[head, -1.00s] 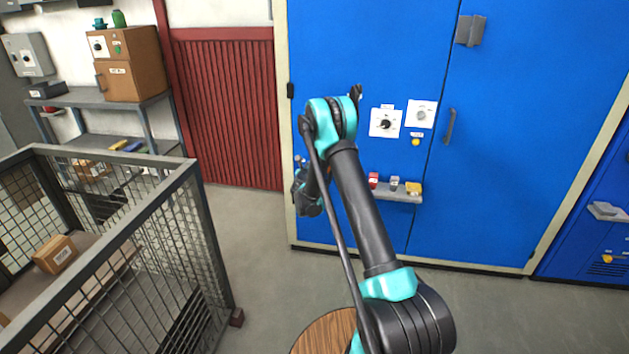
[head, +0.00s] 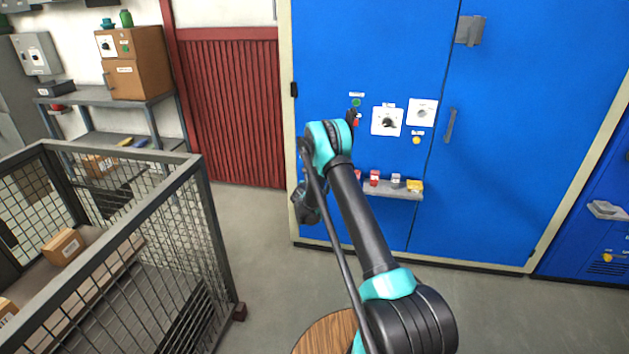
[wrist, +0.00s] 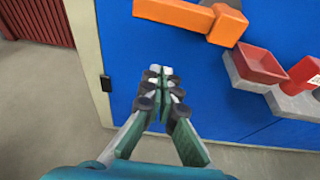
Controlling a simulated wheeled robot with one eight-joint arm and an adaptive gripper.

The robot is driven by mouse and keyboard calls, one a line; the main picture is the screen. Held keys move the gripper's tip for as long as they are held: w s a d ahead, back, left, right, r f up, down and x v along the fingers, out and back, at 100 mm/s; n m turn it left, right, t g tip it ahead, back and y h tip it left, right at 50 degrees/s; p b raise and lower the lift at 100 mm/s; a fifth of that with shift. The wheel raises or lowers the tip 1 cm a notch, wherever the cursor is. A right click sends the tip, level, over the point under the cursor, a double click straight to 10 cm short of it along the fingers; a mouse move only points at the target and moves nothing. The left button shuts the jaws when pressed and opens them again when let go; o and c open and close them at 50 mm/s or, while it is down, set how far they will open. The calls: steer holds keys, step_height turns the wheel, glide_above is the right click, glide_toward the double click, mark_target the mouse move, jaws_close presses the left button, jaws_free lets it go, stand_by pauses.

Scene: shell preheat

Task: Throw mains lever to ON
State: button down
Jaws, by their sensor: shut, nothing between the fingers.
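An orange lever (wrist: 178,13) shows at the top of the wrist view, on the blue cabinet front. It lies nearly level, with a thicker orange block (wrist: 228,25) at its right end; its top is cut off by the frame. My gripper (wrist: 160,74) is shut and empty. Its fingertips point at the blue panel, below the lever and apart from it in the picture. In the head view my arm hides the lever, and the fingertips cannot be made out. No ON or OFF mark on the lever is readable.
A small shelf (head: 398,194) with a red tray (wrist: 262,64) and small boxes juts out right of my gripper. A black hinge (wrist: 106,83) sits at the cabinet's left edge. Dial plates (head: 387,121) are higher right. A mesh cage (head: 196,200) stands left; floor between is clear.

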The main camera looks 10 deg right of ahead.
steer(key=w+d+r, duration=0.1)
steer(key=w+d, duration=0.1)
steer(key=w, duration=0.5)
steer(key=shift+d+r, duration=0.15)
steer(key=shift+r, duration=0.1)
stand_by(0.5)
